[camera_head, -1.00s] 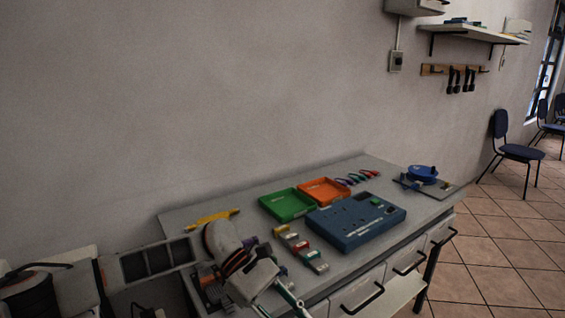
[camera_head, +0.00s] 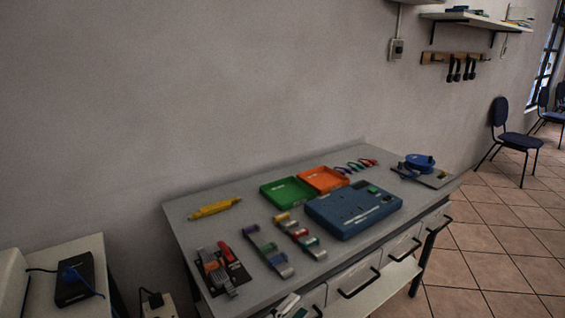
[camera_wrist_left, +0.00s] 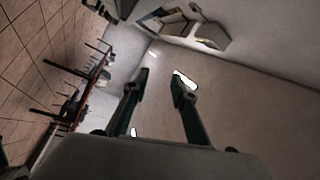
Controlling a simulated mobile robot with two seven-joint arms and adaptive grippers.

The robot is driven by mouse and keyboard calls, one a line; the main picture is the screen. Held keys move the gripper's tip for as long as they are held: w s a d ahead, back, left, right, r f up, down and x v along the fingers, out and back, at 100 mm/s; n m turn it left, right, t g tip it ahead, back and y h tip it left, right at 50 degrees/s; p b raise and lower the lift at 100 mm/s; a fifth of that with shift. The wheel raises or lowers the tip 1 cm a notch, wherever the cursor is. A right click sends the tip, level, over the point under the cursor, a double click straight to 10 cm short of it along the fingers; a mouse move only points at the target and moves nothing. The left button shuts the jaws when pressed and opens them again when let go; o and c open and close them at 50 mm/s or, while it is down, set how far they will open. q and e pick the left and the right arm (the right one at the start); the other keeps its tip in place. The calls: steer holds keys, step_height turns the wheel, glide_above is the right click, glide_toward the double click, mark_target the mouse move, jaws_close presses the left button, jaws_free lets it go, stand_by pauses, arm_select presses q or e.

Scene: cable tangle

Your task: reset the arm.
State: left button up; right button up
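My left gripper (camera_head: 290,306) shows only in part at the bottom edge of the head view, low in front of the workbench (camera_head: 230,229). In the left wrist view its two dark green fingers (camera_wrist_left: 160,82) are apart, with nothing between them. That view looks out to wall, shelf and floor, with no bench items near the fingers. My right gripper is in neither view.
The bench carries a green tray (camera_head: 287,192), an orange tray (camera_head: 323,179), a blue box (camera_head: 354,210), a yellow tool (camera_head: 215,207) and several small coloured parts. A black box (camera_head: 73,281) lies on a side surface at left. Tiled floor is open at right.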

arm_select(q)
steer(key=s+a+f+n+g+y, duration=0.2)
steer(key=s+a+f+n+y, duration=0.3)
steer(key=s+a+f+n, duration=0.3)
steer(key=s+a+f+n+g+y+p, duration=0.1)
steer(key=s+a+f+n+y, duration=0.5)
steer(key=a+f, duration=0.8)
steer(key=s+n+g, duration=0.1)
steer(key=s+n, duration=0.2)
steer(key=shift+s+a+f+n+y, duration=0.15)
steer(key=shift+n+y, duration=0.15)
steer(key=shift+n, duration=0.1)
